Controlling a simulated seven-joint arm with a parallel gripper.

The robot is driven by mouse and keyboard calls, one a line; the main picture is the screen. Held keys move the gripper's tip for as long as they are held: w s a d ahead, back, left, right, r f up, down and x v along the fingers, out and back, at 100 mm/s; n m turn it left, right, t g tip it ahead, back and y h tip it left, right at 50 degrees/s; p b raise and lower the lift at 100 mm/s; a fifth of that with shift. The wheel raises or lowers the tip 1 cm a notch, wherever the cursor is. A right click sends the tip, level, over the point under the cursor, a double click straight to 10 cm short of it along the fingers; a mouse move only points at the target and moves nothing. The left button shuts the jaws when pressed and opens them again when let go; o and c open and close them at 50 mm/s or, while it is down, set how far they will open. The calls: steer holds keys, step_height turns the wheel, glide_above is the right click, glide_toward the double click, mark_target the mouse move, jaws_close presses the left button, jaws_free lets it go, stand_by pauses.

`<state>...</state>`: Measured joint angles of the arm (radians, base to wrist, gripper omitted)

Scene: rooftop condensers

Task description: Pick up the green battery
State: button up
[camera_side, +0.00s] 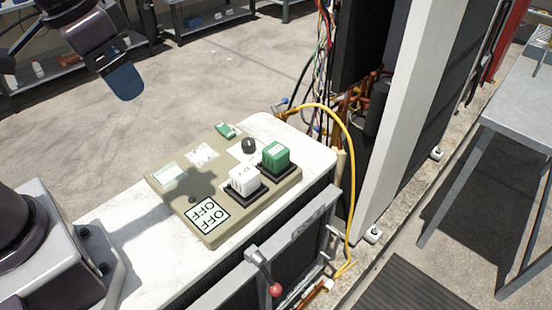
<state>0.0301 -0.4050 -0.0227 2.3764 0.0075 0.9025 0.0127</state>
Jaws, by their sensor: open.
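A green block (276,156), which looks like the green battery, sits upright in a dark square holder on the right part of a tan panel (215,237). A white block (245,180) with dark marks sits in a similar holder just in front and to the left of it. My gripper (124,82) is at the upper left, raised and well apart from the blocks. It is open, and I see nothing held in it. The gap between its fingers is hard to make out from this side.
The panel lies on a white-topped cabinet (128,220). It also bears a black knob (249,145), a small flat green piece (226,130) and an OFF label (206,214). A yellow cable (352,165) arches behind the right side. A red-knobbed lever (275,289) sticks out in front.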

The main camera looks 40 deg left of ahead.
steer(key=w+d+f+m+g, duration=0.25)
steer(key=w+f+m, duration=0.3)
steer(key=w, duration=0.55)
steer(key=m+g, duration=0.1)
steer(key=m, duration=0.7)
glide_above(276, 150)
steer(key=s, duration=0.2)
step_height(276, 150, down, 10)
steer(key=f+m, duration=0.1)
steer(key=f, duration=0.2)
steer(key=w+f+m, duration=0.1)
steer(key=f, duration=0.3)
steer(key=w+f+m, duration=0.1)
steer(key=f, duration=0.3)
steer(key=shift+f+m+t, duration=0.25)
steer(key=shift+m, duration=0.1)
steer(key=c, duration=1.2)
steer(key=shift+r, duration=0.1)
